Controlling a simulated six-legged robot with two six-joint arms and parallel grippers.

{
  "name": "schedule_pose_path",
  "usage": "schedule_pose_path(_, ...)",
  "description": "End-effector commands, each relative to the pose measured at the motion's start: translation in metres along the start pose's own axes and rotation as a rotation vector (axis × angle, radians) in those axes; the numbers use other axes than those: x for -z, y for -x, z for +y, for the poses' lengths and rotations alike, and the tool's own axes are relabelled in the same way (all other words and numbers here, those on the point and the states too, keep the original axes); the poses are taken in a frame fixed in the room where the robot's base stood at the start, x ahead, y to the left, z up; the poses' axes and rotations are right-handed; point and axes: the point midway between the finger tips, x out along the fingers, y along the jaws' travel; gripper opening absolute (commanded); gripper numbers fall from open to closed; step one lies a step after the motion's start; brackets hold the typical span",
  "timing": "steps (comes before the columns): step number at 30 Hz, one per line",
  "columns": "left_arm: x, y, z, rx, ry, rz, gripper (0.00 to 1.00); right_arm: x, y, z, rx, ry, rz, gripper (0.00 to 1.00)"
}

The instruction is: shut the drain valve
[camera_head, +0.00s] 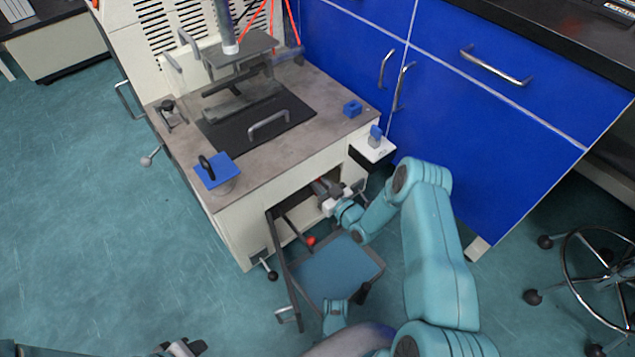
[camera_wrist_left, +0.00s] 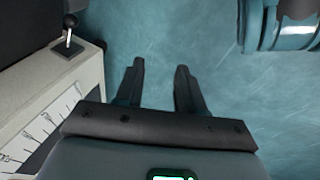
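The rheometer's lower compartment (camera_head: 256,222) stands open at the front, with its door (camera_head: 284,262) swung out. My right gripper (camera_head: 326,188) is at the opening, and its fingertips are largely hidden in shadow. A small red part (camera_head: 319,182) shows beside it inside. A red knob (camera_head: 311,241) on a dark rod shows lower in the opening. I cannot tell which red part belongs to the drain valve, or whether the gripper touches it. My left gripper (camera_head: 182,349) is low at the left, over the floor. In the left wrist view its two fingers (camera_wrist_left: 160,85) are apart and empty.
Black-ball levers (camera_head: 272,275) stick out from the machine's front and side. Blue cabinets (camera_head: 480,90) stand close on the right, with a wheeled stool (camera_head: 598,270) beyond. The floor at left is clear.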

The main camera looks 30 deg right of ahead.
Motion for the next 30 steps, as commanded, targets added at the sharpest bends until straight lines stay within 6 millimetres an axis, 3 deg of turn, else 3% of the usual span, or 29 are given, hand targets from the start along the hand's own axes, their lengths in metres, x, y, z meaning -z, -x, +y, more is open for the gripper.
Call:
schedule_pose_path(5, 0.000, 0.000, 0.000, 0.000, 0.000, 0.000, 0.38, -0.001, 0.001, 0.000, -0.001, -0.003, -0.002, 0.00)
schedule_pose_path(6, 0.000, 0.000, 0.000, 0.000, 0.000, 0.000, 0.38, -0.001, 0.001, 0.000, -0.001, -0.003, -0.002, 0.31)
schedule_pose_path(7, 0.000, 0.000, 0.000, 0.000, 0.000, 0.000, 0.38, -0.001, 0.001, 0.000, -0.001, -0.003, -0.002, 0.38)
schedule_pose_path(15, 0.000, 0.000, 0.000, 0.000, 0.000, 0.000, 0.38, -0.001, 0.001, 0.000, -0.001, -0.001, -0.001, 0.38)
schedule_pose_path(19, -0.002, 0.006, 0.002, 0.000, 0.002, -0.008, 0.38, 0.001, 0.010, 0.001, -0.002, -0.001, -0.003, 0.38)
schedule_pose_path(23, -0.006, 0.019, 0.006, 0.001, 0.007, -0.032, 0.38, 0.003, 0.036, 0.001, -0.004, -0.004, -0.006, 0.38)
schedule_pose_path(30, -0.021, 0.044, 0.014, 0.003, 0.020, -0.093, 0.38, 0.003, 0.102, 0.001, -0.007, -0.005, -0.006, 0.38)
